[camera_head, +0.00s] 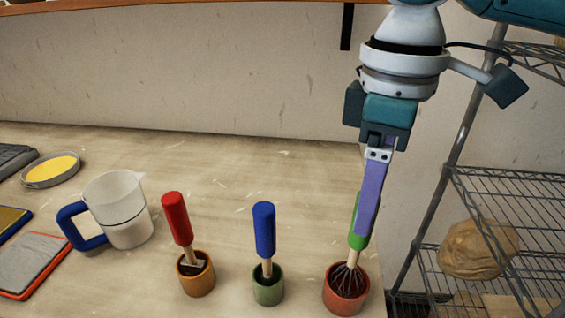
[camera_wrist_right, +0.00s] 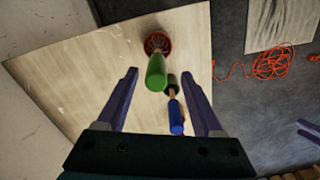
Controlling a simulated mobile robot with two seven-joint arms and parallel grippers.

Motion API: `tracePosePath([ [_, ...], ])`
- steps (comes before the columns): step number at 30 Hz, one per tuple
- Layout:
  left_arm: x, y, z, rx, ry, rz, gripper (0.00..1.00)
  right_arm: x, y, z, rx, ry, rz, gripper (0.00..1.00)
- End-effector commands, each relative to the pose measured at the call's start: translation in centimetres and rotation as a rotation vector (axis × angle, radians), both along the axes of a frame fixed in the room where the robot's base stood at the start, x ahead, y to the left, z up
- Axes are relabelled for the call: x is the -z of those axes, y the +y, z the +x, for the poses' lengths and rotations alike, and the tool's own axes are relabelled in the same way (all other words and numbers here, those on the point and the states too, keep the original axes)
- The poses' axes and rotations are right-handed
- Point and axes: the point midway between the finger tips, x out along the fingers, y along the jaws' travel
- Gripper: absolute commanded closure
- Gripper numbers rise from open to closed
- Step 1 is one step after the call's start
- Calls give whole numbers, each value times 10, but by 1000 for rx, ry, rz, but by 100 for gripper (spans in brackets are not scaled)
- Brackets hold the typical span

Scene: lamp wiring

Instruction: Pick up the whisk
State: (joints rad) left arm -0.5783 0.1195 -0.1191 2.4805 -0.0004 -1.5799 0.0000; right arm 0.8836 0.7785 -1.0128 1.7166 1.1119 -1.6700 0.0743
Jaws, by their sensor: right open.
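The whisk has a green handle (camera_head: 356,237) and wire loops (camera_head: 346,275). It stands handle up and slightly tilted in a terracotta-red pot (camera_head: 345,301) at the table's right edge. My right gripper (camera_head: 367,228) points down at the handle, and one purple finger covers part of it. In the right wrist view, the two fingers are apart (camera_wrist_right: 160,76), and the green handle (camera_wrist_right: 156,73) shows between their tips. I cannot tell whether they touch it. Purple finger-like parts at that view's right edge look like my left gripper (camera_wrist_right: 308,133).
A blue-handled tool (camera_head: 264,230) stands in a green pot (camera_head: 268,292), left of the whisk. A red-handled tool (camera_head: 177,218) stands in an orange pot (camera_head: 196,281). A measuring jug (camera_head: 122,210) is further left. A wire shelf (camera_head: 510,190) stands right of the table.

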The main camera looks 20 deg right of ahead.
Motion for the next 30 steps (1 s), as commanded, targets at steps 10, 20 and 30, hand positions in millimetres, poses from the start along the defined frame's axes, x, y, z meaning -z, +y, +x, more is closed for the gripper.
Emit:
tracePosePath([
  [10,-2,2,-1,3,1,7,50,41,-2,3,1,2,-1,32],
  [20,-1,1,-1,3,2,3,50,71,-2,5,-3,-4,0,32],
  [30,-1,-2,-1,-2,3,-6,50,70,-2,5,-2,-4,0,54],
])
